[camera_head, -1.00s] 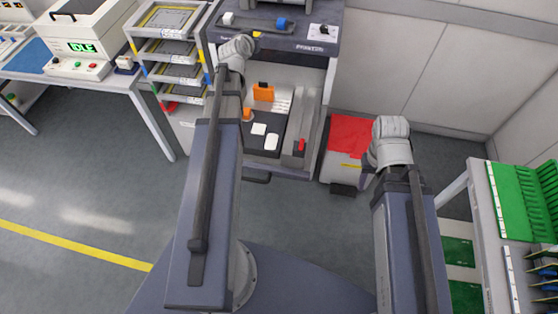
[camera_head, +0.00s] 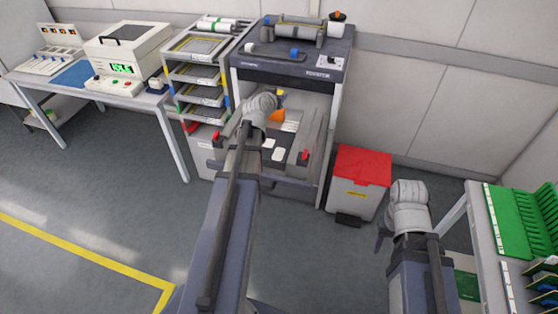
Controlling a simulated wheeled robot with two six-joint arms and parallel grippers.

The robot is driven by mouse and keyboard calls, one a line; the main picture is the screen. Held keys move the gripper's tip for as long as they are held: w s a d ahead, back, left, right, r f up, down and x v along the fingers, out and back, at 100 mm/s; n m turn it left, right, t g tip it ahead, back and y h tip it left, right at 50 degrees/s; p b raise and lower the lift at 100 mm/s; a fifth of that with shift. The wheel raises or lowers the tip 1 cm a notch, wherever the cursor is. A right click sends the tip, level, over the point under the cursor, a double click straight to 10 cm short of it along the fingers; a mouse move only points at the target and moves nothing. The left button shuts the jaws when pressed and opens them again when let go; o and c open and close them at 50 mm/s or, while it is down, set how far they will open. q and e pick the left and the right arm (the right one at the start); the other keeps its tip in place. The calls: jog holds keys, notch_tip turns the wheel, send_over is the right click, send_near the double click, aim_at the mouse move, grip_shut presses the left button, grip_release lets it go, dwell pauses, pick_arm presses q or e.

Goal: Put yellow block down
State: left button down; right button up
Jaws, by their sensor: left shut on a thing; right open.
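The yellow block (camera_head: 281,91) is a small yellow patch just past my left wrist, in the open bay of the grey machine (camera_head: 292,71). My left gripper (camera_head: 279,97) is mostly hidden behind my wrist and is shut on the block. Whether the block touches anything in the bay is hidden. My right gripper (camera_head: 381,238) is partly hidden beside its wrist, low at the right, below the red-lidded bin; it is open, with nothing seen in it.
The bay holds an orange part (camera_head: 277,116), white cards (camera_head: 279,154) and red-tipped rails (camera_head: 305,155). A tray rack (camera_head: 197,60) stands left of the machine, a red-lidded bin (camera_head: 354,197) right. A table with green boards (camera_head: 506,222) is at far right. The floor at left is clear.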

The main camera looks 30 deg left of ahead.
pick_arm(q)
jog(key=b, duration=1.5)
send_over(278, 155)
notch_tip(278, 155, down, 16)
jog(key=shift+f, duration=0.25)
jog(key=shift+w, duration=0.1)
notch_tip(278, 155, down, 10)
jog(key=b, duration=0.9)
jog(key=shift+r+b, duration=0.1)
jog(key=shift+b, duration=0.25)
jog(key=shift+f, duration=0.25)
jog(key=c, duration=0.5)
grip_release()
jog(key=shift+r, duration=0.1)
jog(key=shift+r, duration=0.1)
